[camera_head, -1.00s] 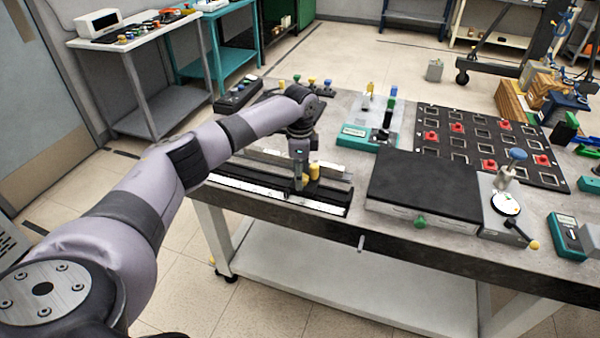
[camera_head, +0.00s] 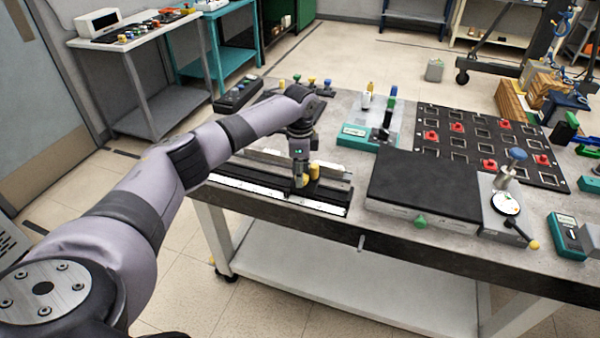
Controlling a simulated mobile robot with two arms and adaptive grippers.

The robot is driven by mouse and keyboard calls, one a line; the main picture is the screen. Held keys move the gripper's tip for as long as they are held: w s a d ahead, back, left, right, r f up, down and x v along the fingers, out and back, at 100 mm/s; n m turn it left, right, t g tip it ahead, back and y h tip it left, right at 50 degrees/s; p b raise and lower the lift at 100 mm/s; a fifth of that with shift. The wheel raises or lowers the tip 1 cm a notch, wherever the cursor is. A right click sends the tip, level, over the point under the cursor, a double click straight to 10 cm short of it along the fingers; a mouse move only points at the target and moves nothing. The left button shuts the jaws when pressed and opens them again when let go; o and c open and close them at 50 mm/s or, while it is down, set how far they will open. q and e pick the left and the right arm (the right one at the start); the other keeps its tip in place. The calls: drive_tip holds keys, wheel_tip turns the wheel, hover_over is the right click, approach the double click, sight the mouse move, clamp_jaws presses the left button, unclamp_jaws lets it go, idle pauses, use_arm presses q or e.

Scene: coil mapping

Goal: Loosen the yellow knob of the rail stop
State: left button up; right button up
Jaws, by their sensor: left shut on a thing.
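The rail (camera_head: 255,187) lies along the front left edge of the workbench, a dark bar with a white scale strip on its front. The yellow knob (camera_head: 314,171) of the rail stop shows toward the rail's right end. My left gripper (camera_head: 301,183) points straight down at the rail, its fingers shut at the stop. A second bit of yellow shows between its fingertips, so it is shut on a yellow knob there. The fingers hide most of what they hold. My right gripper is not in view.
A black granite-like block (camera_head: 425,180) stands right of the rail. A black tray (camera_head: 240,95) lies behind the arm.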

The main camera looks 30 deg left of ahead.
use_arm(q)
drive_tip(key=shift+r+n+p, duration=0.1)
drive_tip(key=shift+n+p, duration=0.2)
drive_tip(key=shift+p, duration=0.1)
drive_tip(key=n+p, duration=0.2)
drive_tip(key=p, duration=0.1)
drive_tip(key=n+p, duration=0.3)
drive_tip(key=shift+s+d+r+p, duration=0.15)
drive_tip(key=shift+p, duration=0.15)
drive_tip(key=n+p, duration=0.3)
drive_tip(key=n, duration=0.2)
drive_tip(key=shift+d, duration=0.1)
drive_tip(key=n+p, duration=0.3)
drive_tip(key=n, duration=0.1)
drive_tip(key=shift+d, duration=0.1)
drive_tip(key=n+p, duration=0.1)
drive_tip(key=n, duration=0.4)
drive_tip(key=shift+f+n+p, duration=0.2)
drive_tip(key=shift+n+p, duration=0.2)
drive_tip(key=o, duration=1.2)
drive_tip(key=shift+c, duration=0.2)
